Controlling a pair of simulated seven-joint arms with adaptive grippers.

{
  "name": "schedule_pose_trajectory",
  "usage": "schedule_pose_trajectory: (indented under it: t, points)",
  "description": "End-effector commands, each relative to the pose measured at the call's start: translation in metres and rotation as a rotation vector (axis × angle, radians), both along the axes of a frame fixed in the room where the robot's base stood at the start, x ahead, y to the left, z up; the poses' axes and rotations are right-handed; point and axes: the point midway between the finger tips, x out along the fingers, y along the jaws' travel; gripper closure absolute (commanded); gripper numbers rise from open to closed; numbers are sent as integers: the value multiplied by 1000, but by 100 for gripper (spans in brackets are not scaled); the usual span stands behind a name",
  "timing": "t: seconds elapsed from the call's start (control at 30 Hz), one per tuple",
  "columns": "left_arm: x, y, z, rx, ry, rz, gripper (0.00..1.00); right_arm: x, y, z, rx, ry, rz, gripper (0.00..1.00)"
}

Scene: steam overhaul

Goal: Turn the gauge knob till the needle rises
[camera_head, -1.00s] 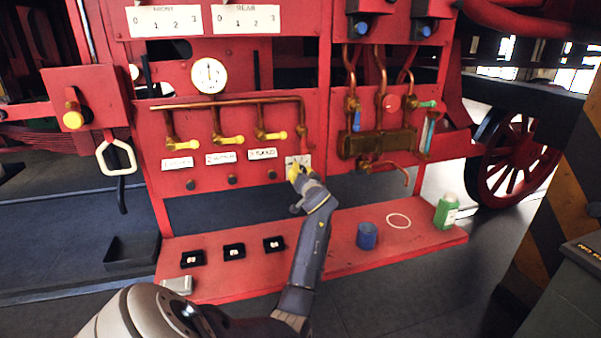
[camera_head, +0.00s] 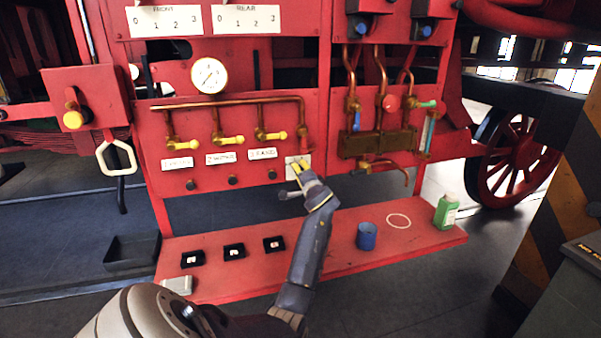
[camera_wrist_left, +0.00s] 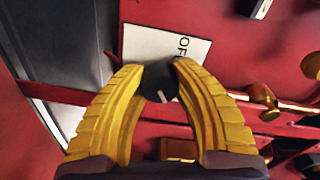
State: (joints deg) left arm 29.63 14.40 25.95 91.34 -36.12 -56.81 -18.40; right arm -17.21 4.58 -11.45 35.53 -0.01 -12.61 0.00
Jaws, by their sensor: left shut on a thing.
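The round white gauge (camera_head: 208,75) is on the red panel at upper left. Its dark needle slants towards the upper right. The dark knob (camera_wrist_left: 160,82) with a pale pointer mark shows in the left wrist view, in front of a white plate (camera_wrist_left: 150,43) reading "OF", the rest cut off or covered. The plate also shows in the head view (camera_head: 289,171). My left gripper (camera_head: 301,166) is at the plate, its yellow fingers (camera_wrist_left: 160,70) shut on the knob from both sides. In the head view the fingers hide the knob. My right gripper is not in view.
A copper pipe (camera_head: 230,103) with several yellow-handled valves runs left of my gripper. A brass block (camera_head: 375,143) with pipes is to the right. Below, the red shelf (camera_head: 330,255) carries small black boxes, a blue cup (camera_head: 366,236) and a green bottle (camera_head: 446,211).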

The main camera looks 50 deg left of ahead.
Motion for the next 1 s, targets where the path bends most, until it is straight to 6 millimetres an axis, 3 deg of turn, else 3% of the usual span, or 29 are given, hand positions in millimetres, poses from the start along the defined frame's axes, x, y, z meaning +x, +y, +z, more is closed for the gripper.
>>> schedule_pose_trajectory:
  t: [0.67, 0.7, 0.93, 1.0]
  points:
    - [0, 1, 1, 24, 49, 1, 100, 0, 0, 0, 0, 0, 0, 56]
    - [0, 1, 1, 24, 49, 1, 70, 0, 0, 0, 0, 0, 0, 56]
    - [0, 0, 1, 23, 48, 0, 43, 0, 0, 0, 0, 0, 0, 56]
    - [0, 0, 1, 23, 48, 0, 41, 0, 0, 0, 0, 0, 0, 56]
